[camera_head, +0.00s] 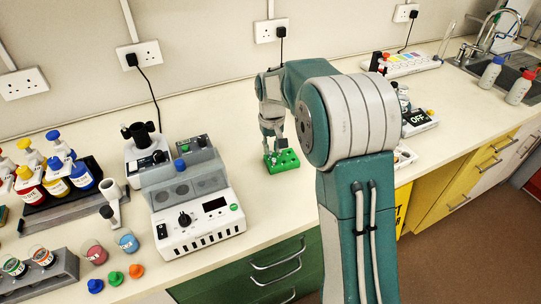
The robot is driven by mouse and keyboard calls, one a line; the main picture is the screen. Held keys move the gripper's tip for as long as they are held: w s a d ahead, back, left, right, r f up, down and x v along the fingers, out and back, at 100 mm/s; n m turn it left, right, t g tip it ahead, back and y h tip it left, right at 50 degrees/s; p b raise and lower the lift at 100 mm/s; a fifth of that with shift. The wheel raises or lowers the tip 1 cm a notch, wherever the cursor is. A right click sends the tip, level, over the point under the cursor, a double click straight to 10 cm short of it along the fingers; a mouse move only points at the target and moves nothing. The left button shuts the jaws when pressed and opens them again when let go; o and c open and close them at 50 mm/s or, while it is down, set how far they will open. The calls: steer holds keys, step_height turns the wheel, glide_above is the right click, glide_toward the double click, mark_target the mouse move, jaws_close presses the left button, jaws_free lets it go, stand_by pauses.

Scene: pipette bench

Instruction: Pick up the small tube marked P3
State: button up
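A small green rack (283,161) with several dark holes stands on the bench near the middle of the view. My gripper (279,146) points down directly over the rack, with its fingertips close to the rack's top. The fingers are small and partly overlapping here, so I cannot tell whether they are open or shut, or whether they hold anything. No tube marked P3 can be made out. Any small tubes in the rack are too small to tell or hidden by the gripper.
A white instrument (200,228) stands left of the rack. Colourful bottles (57,182) stand in a dark tray at far left, with jars (128,243) in front. My arm hides part of the bench on the right. A device reading OFF (418,121) stands beyond it. The sink (490,72) is at far right.

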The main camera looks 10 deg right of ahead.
step_height(320, 180, down, 2)
steer(key=shift+a+f, duration=0.1)
steer(key=shift+f, duration=0.05)
steer(key=shift+c, duration=1.4)
steer(key=shift+r, duration=0.7)
steer(key=s+r, duration=0.7)
steer(key=s, duration=0.2)
steer(key=s+a+r, duration=0.1)
steer(key=s+r, duration=0.3)
steer(key=s, duration=0.1)
steer(key=shift+r, duration=0.35)
